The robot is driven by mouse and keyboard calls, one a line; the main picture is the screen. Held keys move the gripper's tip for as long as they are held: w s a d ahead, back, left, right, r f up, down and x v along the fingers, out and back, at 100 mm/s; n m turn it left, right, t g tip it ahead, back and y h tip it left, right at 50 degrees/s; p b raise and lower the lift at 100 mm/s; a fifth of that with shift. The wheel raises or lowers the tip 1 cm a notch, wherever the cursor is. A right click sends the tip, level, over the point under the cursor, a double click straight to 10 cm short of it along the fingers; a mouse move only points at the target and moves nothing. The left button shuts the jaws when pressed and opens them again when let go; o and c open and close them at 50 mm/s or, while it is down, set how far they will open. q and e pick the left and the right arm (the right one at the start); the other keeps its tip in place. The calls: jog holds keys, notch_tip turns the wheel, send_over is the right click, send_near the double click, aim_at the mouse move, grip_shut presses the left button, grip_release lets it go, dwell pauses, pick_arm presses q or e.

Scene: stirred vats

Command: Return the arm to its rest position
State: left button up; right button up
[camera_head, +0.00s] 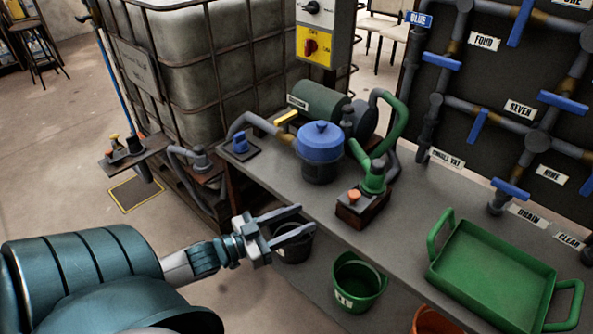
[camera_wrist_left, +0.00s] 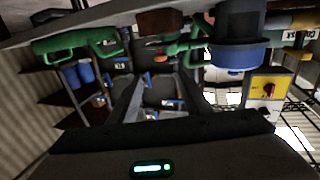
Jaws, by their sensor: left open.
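My left gripper (camera_head: 285,225) is open and empty in the head view. It is in front of the workbench's left front edge, apart from the things on the bench. In the left wrist view its two fingers (camera_wrist_left: 155,95) stand apart with nothing between them. That view shows the bench and its things upside down or strongly tilted. My right gripper is in neither view.
The grey bench (camera_head: 400,220) bears a blue-lidded pot (camera_head: 320,145), a green valve (camera_head: 373,180) and a green tray (camera_head: 492,270). A green bucket (camera_head: 358,283) stands below. A caged tank (camera_head: 210,70) stands behind left. Open floor (camera_head: 60,150) lies at the left.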

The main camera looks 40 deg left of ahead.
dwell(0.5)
pick_arm(q)
jog(key=s+f+n+g+y, duration=0.1)
jog(key=s+f+g+y, duration=0.15)
jog(key=f, duration=1.15)
jog(key=s+f+n+g+y, duration=0.2)
jog(key=f+y, duration=0.1)
jog(key=f, duration=1.1)
jog(key=s+d+f+g, duration=0.3)
jog(key=s+d+f, duration=0.4)
jog(key=f, duration=0.3)
jog(key=s+d+f+m+g, duration=0.1)
jog(key=s+d+f+g, duration=0.3)
jog(key=s+d+f, duration=0.3)
jog(key=d+f, duration=0.3)
jog(key=f, duration=0.1)
jog(key=shift+d, duration=0.25)
